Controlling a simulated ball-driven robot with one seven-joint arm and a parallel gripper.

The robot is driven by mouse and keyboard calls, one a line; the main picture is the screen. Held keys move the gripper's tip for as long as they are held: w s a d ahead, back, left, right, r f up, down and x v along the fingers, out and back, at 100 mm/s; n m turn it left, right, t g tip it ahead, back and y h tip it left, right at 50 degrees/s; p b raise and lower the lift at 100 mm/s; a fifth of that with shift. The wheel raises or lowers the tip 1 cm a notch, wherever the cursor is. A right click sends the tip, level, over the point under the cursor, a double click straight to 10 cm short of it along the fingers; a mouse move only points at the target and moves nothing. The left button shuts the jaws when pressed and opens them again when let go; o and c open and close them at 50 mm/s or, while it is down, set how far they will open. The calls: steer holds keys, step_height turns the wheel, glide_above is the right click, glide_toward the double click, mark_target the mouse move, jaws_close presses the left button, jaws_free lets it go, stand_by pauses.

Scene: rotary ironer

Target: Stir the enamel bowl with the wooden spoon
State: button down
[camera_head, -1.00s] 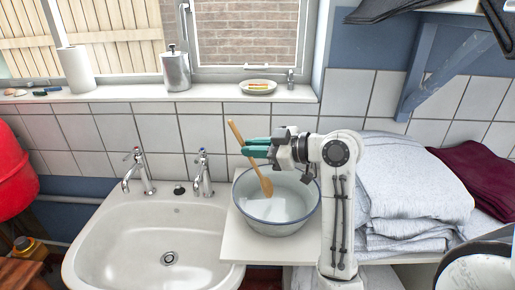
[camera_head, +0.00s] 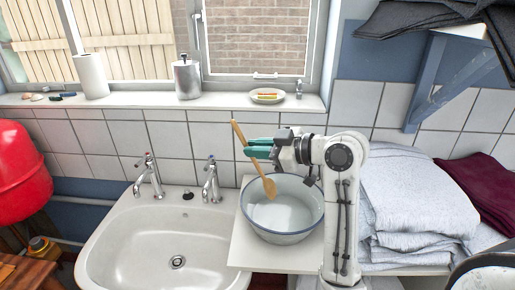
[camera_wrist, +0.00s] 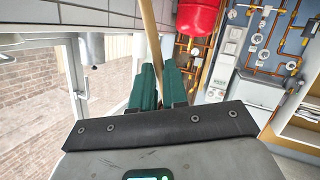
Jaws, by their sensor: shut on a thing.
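The wooden spoon (camera_head: 241,138) is held by its handle in my gripper (camera_head: 251,149), between green fingers. It slants, with its handle end up to the left and its head down to the right. The spoon head shows against the inside of the enamel bowl (camera_head: 287,238), toward the back left. I cannot tell whether it touches the bowl. The bowl is pale with a blue-grey rim and stands on a white shelf right of the sink. In the wrist view the spoon handle (camera_wrist: 152,35) rises between the fingertips (camera_wrist: 160,72); its head is hidden.
The sink (camera_head: 135,240) with two taps is left of the bowl. Folded grey cloths (camera_head: 415,200) are stacked to the right, beside my arm. The tiled wall and window sill are behind, with a small dish (camera_head: 267,98) on the sill. A blue bracket (camera_head: 440,80) is at upper right.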

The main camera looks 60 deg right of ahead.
stand_by(0.5)
step_height(320, 180, up, 5)
steer(key=p, duration=0.4)
